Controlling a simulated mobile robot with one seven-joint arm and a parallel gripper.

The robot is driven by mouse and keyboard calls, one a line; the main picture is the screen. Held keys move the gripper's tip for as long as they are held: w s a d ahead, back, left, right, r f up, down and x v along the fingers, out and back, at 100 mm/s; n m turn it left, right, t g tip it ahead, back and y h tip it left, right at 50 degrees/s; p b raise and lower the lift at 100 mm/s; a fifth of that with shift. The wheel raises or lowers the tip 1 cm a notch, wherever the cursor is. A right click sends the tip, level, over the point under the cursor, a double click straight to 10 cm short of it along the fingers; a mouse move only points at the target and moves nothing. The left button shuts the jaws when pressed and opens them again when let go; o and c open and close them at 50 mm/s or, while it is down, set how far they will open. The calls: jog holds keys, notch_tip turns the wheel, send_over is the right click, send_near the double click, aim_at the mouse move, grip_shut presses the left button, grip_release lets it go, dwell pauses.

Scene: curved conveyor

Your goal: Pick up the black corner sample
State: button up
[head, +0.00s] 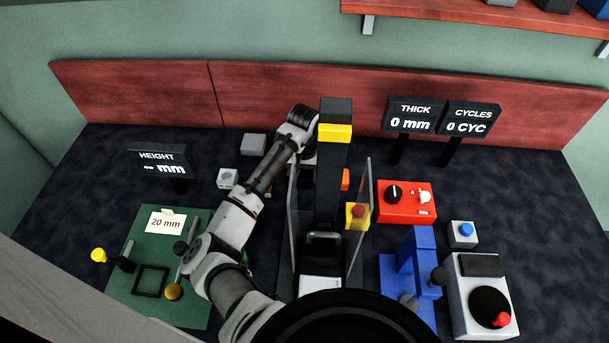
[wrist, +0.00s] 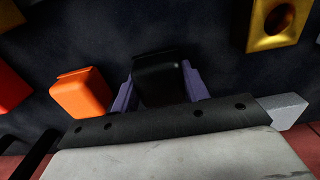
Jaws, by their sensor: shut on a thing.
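In the wrist view, the black corner sample (wrist: 160,84) sits between the two purple fingers of my gripper (wrist: 158,74). The fingers are shut on its sides. Its lower part is hidden behind the gripper's dark body, and I cannot tell whether it is clear of the dark surface. In the head view my arm reaches to the back of the table, behind the tall black column, which hides the fingers and the sample.
An orange block (wrist: 80,93) lies just left of my gripper. A gold block with a hole (wrist: 276,24) is at the upper right, and a grey block (wrist: 284,110) is at the right. The column (head: 331,180) and a clear panel (head: 365,195) stand beside my arm.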

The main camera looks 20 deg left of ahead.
notch_tip(320, 180, up, 19)
jog(key=b, duration=0.8)
send_over(303, 172)
notch_tip(303, 172, down, 5)
jog(key=shift+f, duration=0.15)
